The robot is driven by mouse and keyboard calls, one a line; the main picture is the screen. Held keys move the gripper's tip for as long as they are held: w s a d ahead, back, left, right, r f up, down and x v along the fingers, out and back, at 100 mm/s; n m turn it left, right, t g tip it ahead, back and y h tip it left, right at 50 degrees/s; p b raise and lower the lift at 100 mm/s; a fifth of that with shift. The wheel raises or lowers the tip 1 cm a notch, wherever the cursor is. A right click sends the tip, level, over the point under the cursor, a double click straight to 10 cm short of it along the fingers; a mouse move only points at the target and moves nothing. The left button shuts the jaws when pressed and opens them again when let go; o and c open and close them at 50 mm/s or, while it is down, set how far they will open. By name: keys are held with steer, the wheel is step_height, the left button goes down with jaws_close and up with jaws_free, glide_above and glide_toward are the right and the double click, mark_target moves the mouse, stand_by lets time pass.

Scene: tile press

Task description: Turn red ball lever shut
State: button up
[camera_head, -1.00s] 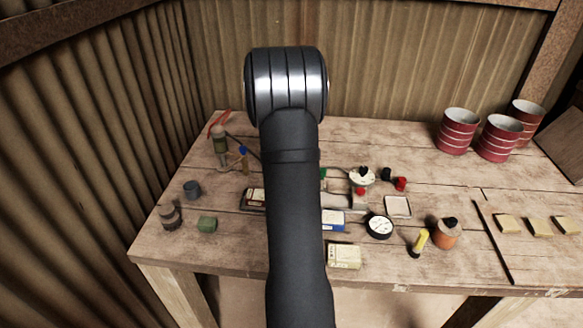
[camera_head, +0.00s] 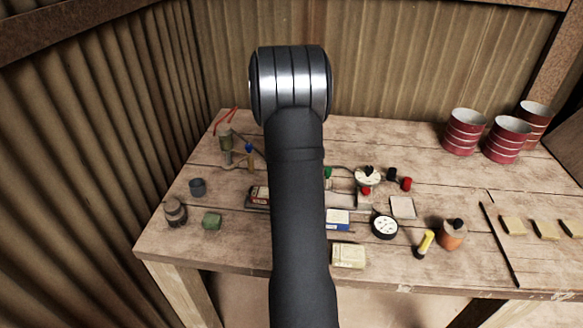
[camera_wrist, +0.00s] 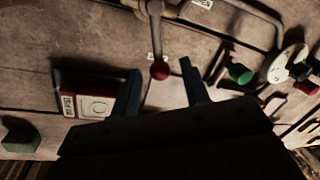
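The red ball lever is in the wrist view, its red ball (camera_wrist: 159,70) at the end of a pale metal rod that comes down from the top edge. My gripper (camera_wrist: 161,66) is open, with one dark finger on each side of the ball. The fingertips look level with the ball in the picture; I cannot tell the depth gap or any touch. In the head view my arm covers the lever and the gripper.
A green knob (camera_wrist: 240,73) and a round white-faced part (camera_wrist: 288,63) lie right of the lever. A red and white box (camera_wrist: 88,104) lies left, with a green block (camera_wrist: 20,135) beyond. Red cans (camera_head: 464,132) stand at the back right of the table.

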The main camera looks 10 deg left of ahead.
steer(key=shift+r, duration=0.1)
step_height(320, 180, up, 17)
steer(key=s+a, duration=0.1)
steer(key=a, duration=0.2)
steer(key=shift+s, duration=0.4)
